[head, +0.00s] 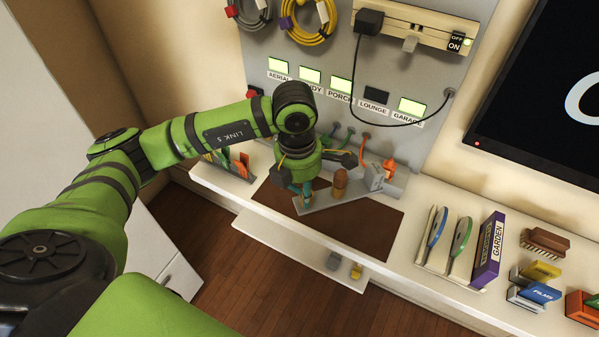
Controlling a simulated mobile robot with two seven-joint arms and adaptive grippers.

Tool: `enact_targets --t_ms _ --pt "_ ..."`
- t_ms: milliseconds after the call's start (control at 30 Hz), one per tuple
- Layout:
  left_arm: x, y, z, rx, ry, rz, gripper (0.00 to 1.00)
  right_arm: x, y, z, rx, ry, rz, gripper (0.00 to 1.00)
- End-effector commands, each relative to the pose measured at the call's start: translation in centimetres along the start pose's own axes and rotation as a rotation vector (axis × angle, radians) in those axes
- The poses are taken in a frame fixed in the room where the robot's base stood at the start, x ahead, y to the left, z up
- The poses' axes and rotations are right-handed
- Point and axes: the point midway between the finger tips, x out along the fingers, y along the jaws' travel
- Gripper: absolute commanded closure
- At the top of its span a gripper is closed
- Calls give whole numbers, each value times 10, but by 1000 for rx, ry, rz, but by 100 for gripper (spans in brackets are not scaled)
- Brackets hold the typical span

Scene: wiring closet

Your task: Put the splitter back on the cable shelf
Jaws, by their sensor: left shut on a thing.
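My left gripper (305,197) points down over the dark brown mat (375,225) on the white counter. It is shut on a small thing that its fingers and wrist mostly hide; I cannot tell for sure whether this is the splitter. A long grey plate (325,199) lies beside the fingertips, with a brown rounded knob (340,183) on it. A light grey block (375,177) stands at the back right of the mat. My right gripper is out of view.
The grey wall panel (425,75) holds coiled cables (310,28), a power strip (415,25) and labelled windows; LOUNGE (376,95) is dark, the others lit. Plates and a purple GARDEN box (488,250) stand right of the mat. A screen (540,100) hangs at right.

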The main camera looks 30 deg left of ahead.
Motion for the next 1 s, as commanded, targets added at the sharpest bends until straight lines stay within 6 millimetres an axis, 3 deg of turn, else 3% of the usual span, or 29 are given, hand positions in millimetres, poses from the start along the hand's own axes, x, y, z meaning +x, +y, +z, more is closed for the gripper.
enact_targets --t_ms 33,200,467,1000 --pt "-6 0 0 -82 -3 1 100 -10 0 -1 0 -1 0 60" --pt "-8 3 -1 -276 -12 10 100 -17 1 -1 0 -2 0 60" --pt "-1 4 -2 -335 -15 14 100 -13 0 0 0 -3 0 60" --pt "58 5 -4 -332 -14 13 100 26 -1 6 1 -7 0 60"
